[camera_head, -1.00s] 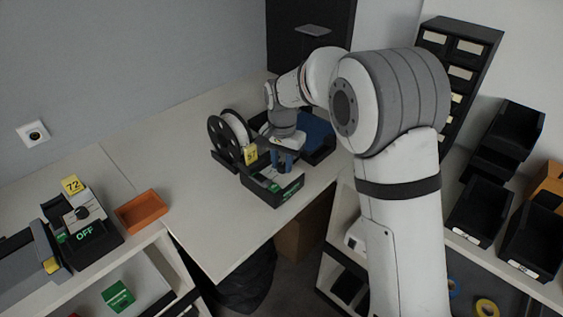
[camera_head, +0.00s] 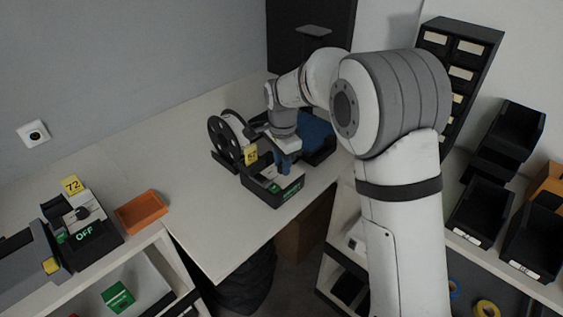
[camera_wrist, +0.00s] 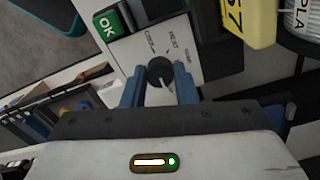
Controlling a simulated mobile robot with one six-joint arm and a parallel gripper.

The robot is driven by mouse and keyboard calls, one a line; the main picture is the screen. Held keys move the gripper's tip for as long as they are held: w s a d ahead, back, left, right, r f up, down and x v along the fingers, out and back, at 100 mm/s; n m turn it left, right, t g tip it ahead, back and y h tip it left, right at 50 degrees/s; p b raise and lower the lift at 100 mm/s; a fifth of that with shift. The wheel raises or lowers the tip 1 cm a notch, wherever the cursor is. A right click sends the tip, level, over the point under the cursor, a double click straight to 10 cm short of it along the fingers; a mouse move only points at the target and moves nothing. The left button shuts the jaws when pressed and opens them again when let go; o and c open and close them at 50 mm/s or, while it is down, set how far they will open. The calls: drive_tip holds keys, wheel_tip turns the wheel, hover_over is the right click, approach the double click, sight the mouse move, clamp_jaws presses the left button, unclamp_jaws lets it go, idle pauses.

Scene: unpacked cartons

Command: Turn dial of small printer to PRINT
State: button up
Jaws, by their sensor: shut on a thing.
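The small printer (camera_head: 272,188) is a black box with a light top panel, standing near the table's front edge. Its dark round dial (camera_wrist: 160,72) is in the wrist view, on a pale panel with small printed words around it that I cannot read surely. A green OK key or label (camera_wrist: 108,24) is beside the panel. My gripper (camera_head: 284,167) reaches down over the printer. In the wrist view its two blue fingers (camera_wrist: 160,88) stand on either side of the dial, shut on it. A light mark shows on the dial's near side; its exact setting is unclear.
A yellow number tag (camera_head: 251,154) and a black spool with white filament (camera_head: 232,135) stand close behind the printer. A blue thing in a dark tray (camera_head: 318,135) is to its right. Another device (camera_head: 88,232) with an OFF display and an orange tray (camera_head: 142,211) are left. The table's front middle is clear.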

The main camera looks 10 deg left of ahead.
drive_tip(key=shift+w+r, duration=0.2)
drive_tip(key=o, duration=0.6)
drive_tip(key=shift+c, duration=0.2)
drive_tip(key=o, duration=0.4)
drive_tip(key=shift+s+f, duration=0.1)
drive_tip(key=shift+f, duration=0.05)
wheel_tip(320, 180, up, 8)
drive_tip(key=shift+f, duration=0.1)
